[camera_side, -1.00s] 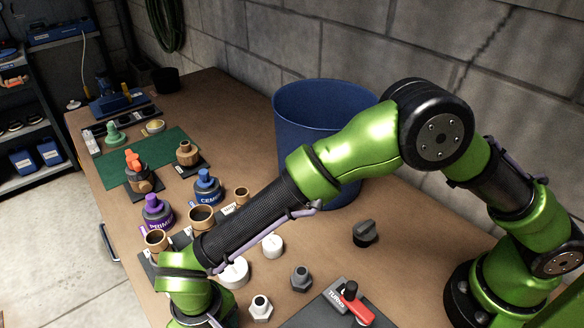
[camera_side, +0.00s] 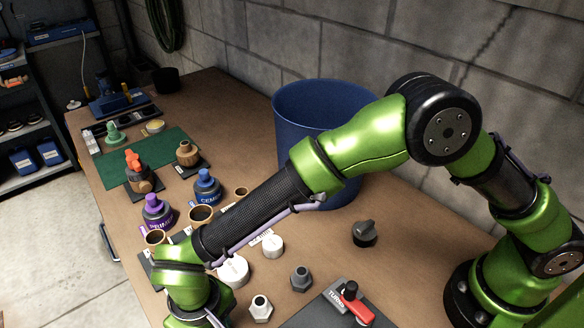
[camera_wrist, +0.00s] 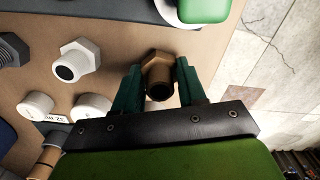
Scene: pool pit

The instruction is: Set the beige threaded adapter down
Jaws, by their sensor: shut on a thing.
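The beige threaded adapter (camera_wrist: 157,74), brownish with a hex collar and a dark round opening, is between the teal fingertips of my gripper (camera_wrist: 160,82) in the wrist view. My gripper is shut on it, with a finger against each side. The adapter is over the brown tabletop near its edge; I cannot tell whether it touches the surface. In the side view my gripper and the adapter are out of sight below the bottom edge.
A white hex adapter (camera_wrist: 75,61), a dark grey fitting (camera_wrist: 10,49) and white caps (camera_wrist: 92,106) stand to the left. A dark mat (camera_wrist: 110,9) lies at the top. Tiled floor (camera_wrist: 285,75) lies beyond the table edge. A blue bin (camera_side: 297,130) stands near the wall.

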